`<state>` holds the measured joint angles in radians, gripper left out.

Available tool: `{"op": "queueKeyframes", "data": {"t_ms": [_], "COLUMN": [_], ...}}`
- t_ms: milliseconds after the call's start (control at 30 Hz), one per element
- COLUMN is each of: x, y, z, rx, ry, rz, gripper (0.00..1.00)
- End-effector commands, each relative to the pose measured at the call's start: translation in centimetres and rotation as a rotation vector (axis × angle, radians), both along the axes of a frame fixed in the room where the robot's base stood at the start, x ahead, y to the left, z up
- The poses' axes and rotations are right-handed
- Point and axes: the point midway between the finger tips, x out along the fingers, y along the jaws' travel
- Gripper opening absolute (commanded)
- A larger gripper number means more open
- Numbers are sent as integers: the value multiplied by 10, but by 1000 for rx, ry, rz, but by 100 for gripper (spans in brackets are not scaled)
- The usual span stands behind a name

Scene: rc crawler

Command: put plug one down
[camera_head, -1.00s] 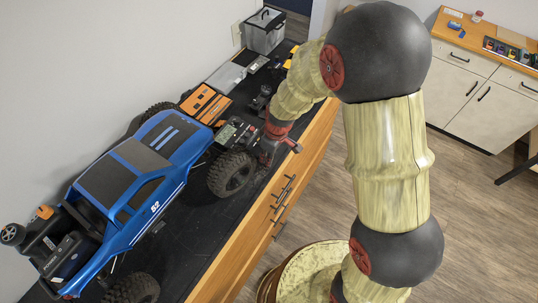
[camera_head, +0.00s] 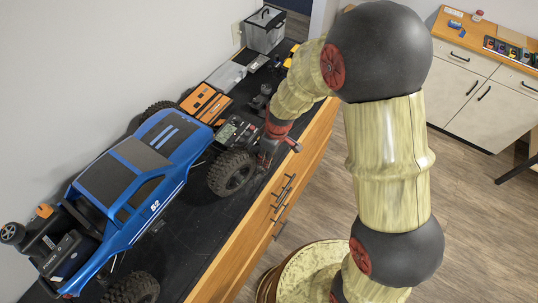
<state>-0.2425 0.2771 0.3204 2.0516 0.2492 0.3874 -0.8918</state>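My gripper (camera_head: 266,153) is low over the dark countertop, near its front edge, just right of the front wheel of the blue crawler. Its fingers are small and dark against the counter, so I cannot tell whether they are open or shut. No plug can be made out; one may be hidden at the fingers. The blue RC crawler (camera_head: 142,170) stands on the black counter (camera_head: 193,230). A small device with a screen (camera_head: 232,131) lies beside the gripper, behind the wheel (camera_head: 232,173).
An orange and black case (camera_head: 205,103) and a grey box (camera_head: 227,76) lie farther back. A small black object (camera_head: 258,103) is behind the gripper. Drawer handles (camera_head: 284,197) stick out below the counter's edge.

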Motion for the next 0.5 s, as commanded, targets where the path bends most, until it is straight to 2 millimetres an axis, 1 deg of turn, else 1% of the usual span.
{"op": "queueKeyframes", "data": {"t_ms": [167,300,500], "x": [0,-3,-7], "y": [-2,-5,-10], "z": [22,51,90], "rx": [2,3,2], "ry": [-4,-6,-4], "rz": [-1,0,0], "gripper": [40,40,40]}}
